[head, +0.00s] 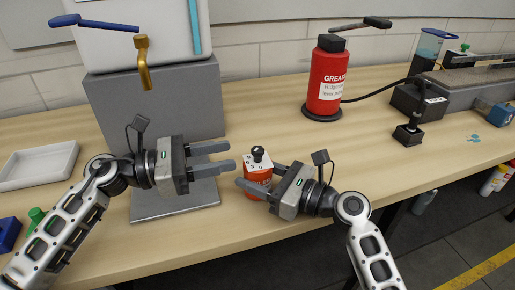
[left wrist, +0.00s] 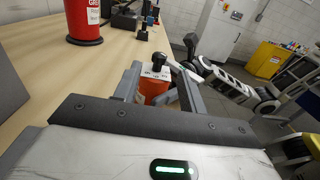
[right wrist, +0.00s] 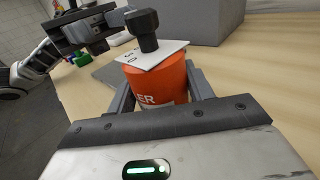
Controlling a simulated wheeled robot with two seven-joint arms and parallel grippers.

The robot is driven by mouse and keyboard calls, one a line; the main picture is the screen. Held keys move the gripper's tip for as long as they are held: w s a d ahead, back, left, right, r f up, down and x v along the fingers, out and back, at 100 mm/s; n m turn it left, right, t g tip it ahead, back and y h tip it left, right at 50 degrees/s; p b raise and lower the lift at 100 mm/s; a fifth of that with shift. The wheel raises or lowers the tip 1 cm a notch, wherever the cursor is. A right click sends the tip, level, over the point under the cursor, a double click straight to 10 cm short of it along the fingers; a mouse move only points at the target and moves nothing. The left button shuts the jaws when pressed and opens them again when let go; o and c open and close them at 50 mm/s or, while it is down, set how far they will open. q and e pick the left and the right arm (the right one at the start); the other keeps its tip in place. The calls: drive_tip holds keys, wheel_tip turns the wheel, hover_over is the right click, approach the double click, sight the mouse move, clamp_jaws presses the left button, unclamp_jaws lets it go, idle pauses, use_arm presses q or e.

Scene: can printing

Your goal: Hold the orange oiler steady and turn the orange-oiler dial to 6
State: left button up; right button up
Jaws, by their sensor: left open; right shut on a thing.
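The orange oiler (head: 257,184) stands on the table near its front edge, with a white numbered plate and a black dial knob (head: 258,154) on top. My right gripper (head: 259,178) is shut around the oiler's orange body, one finger on each side, as the right wrist view shows (right wrist: 160,88). My left gripper (head: 228,156) is open and empty, pointing right, just left of the knob. In the left wrist view the knob (left wrist: 157,64) and oiler show between and beyond the open fingers. The number the dial points to is too small to tell.
A grey stand with a base plate (head: 150,205) and a brass tap (head: 144,65) is behind my left gripper. A red grease can (head: 328,85) stands further back. A white tray (head: 38,165) is at the left. The table front edge is close to the oiler.

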sight(258, 148)
use_arm(q)
drive_tip(key=x, duration=0.7)
drive_tip(key=shift+w+d, duration=0.1)
drive_tip(key=shift+d, duration=0.25)
clamp_jaws()
